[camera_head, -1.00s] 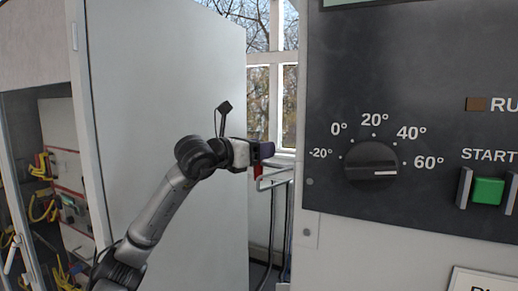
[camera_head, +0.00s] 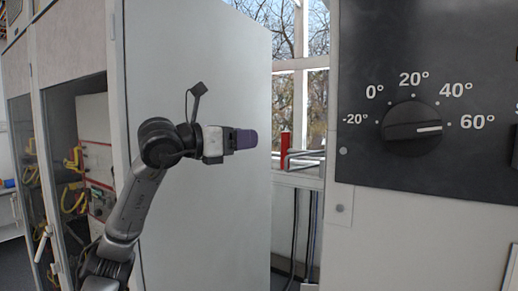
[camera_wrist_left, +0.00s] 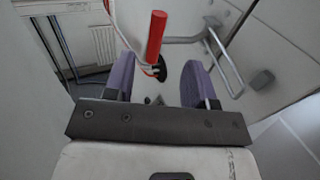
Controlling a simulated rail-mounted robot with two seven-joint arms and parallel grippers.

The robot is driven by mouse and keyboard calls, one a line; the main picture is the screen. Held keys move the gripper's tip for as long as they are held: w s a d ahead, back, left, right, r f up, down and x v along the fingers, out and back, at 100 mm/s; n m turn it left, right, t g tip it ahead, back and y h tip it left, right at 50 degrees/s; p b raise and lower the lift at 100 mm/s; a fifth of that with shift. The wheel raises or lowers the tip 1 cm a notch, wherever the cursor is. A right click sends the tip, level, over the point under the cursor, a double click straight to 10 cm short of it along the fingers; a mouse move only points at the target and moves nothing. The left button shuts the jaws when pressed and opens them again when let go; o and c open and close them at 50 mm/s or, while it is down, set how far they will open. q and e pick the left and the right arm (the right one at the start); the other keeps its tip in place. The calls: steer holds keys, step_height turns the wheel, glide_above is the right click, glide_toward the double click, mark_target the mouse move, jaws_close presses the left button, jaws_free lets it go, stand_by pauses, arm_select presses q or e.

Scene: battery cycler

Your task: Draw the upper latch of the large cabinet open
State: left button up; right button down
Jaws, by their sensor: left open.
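The red latch handle (camera_head: 284,150) shows in the head view at the left side of the large cabinet (camera_head: 385,235). In the left wrist view the red handle (camera_wrist_left: 156,36) stands out from a dark round base, beyond my fingertips and in line with the gap between them. My left gripper (camera_head: 250,140) has purple fingers and points right, a little left of the red handle with a gap in the picture. It is open and empty in the left wrist view (camera_wrist_left: 158,82). My right gripper is not in view.
A metal bar handle (camera_wrist_left: 226,60) runs beside the red handle, close to my right-hand finger in the wrist view. The cabinet's dial panel (camera_head: 365,80) is at right. A tall pale cabinet side (camera_head: 205,80) stands behind my left arm. A window (camera_head: 300,60) is behind.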

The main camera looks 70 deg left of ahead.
arm_select(q)
steer(key=shift+s+d, duration=0.15)
steer(key=shift+s, duration=0.75)
